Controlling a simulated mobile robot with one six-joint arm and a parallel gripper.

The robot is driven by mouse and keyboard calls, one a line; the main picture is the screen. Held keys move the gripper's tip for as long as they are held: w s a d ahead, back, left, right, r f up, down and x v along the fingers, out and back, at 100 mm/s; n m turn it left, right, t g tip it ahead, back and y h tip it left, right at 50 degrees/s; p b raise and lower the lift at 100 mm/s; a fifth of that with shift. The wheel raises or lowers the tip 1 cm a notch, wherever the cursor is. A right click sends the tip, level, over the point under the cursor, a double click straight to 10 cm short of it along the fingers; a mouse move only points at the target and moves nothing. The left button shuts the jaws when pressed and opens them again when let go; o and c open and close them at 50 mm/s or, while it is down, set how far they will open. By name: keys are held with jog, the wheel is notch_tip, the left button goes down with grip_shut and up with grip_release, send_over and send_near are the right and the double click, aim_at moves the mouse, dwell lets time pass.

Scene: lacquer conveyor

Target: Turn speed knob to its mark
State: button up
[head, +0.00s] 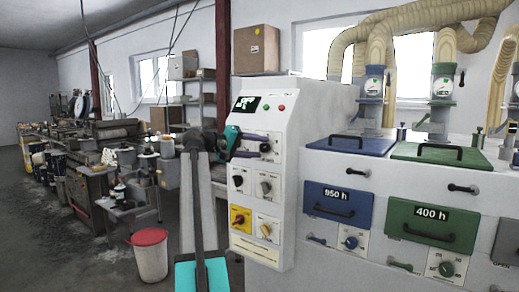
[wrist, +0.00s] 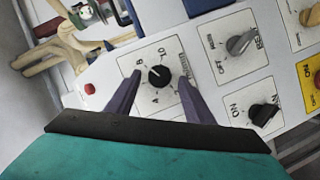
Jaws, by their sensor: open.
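A small black knob (wrist: 158,76) sits on a white dial plate with a number scale in the wrist view; its label is not readable, so I cannot tell for sure that it is the speed knob. A pale mark on the knob seems to point toward the 8. My gripper (wrist: 160,80) is open, one purple finger on either side of this knob. Whether the fingers touch it is not clear. In the head view my gripper (head: 258,146) is at the upper part of the white control panel (head: 284,195), largely covering the knob.
Other knobs sit close by: a grey one (wrist: 239,43) and a black one (wrist: 263,114). A yellow plate (head: 240,219) is lower on the panel. A red button (wrist: 90,88) is near the dial. A blue-fronted unit (head: 338,204) and a green one (head: 429,226) stand to the right.

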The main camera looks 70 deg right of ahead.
jog(key=v, duration=1.2)
jog(key=shift+a+b, duration=0.2)
jog(key=shift+b, duration=0.2)
jog(key=shift+w, duration=0.1)
